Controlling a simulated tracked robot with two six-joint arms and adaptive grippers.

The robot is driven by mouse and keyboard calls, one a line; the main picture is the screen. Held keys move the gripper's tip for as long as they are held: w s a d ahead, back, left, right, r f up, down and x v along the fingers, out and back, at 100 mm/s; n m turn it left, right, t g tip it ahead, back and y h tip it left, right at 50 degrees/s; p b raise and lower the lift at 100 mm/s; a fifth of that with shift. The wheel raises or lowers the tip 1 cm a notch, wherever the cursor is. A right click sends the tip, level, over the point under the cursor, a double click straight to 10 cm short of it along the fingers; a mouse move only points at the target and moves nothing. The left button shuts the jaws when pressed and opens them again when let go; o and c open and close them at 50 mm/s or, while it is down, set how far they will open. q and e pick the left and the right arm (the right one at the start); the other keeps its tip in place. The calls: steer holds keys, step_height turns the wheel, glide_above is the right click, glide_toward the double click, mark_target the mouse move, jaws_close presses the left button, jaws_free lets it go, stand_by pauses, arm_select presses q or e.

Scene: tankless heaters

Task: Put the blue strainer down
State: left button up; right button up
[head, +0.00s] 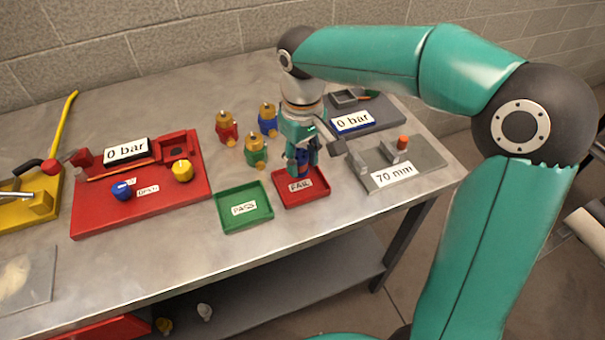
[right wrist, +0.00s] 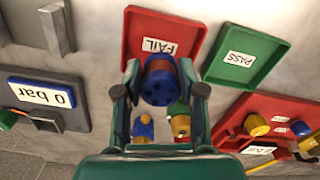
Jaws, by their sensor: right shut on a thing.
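My right gripper (head: 303,154) is shut on the blue strainer (right wrist: 160,82) and points down over the red FAIL tray (head: 312,198). In the right wrist view the strainer sits between the two fingers, its dark red and blue end showing, at the edge of the FAIL tray (right wrist: 136,46). In the head view the strainer (head: 302,168) is mostly covered by the fingers. I cannot tell whether it touches the tray floor. My left gripper is not in view.
The green PASS tray (head: 228,217) is empty, left of the FAIL tray. Brass-topped red (head: 227,132), blue (head: 268,122) and green (head: 256,154) parts stand behind. A grey 70 mm fixture (head: 425,160) stands right; a red fixture plate (head: 90,215) stands left.

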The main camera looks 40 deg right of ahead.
mark_target(303, 174)
steer(key=shift+f, duration=2.25)
steer(key=shift+f+b, duration=0.1)
steer(key=shift+b, duration=0.2)
steer(key=o, duration=1.2)
steer(key=shift+c, duration=0.2)
step_height(303, 174, up, 12)
steer(key=shift+r+p, duration=0.15)
steer(key=shift+p, duration=0.65)
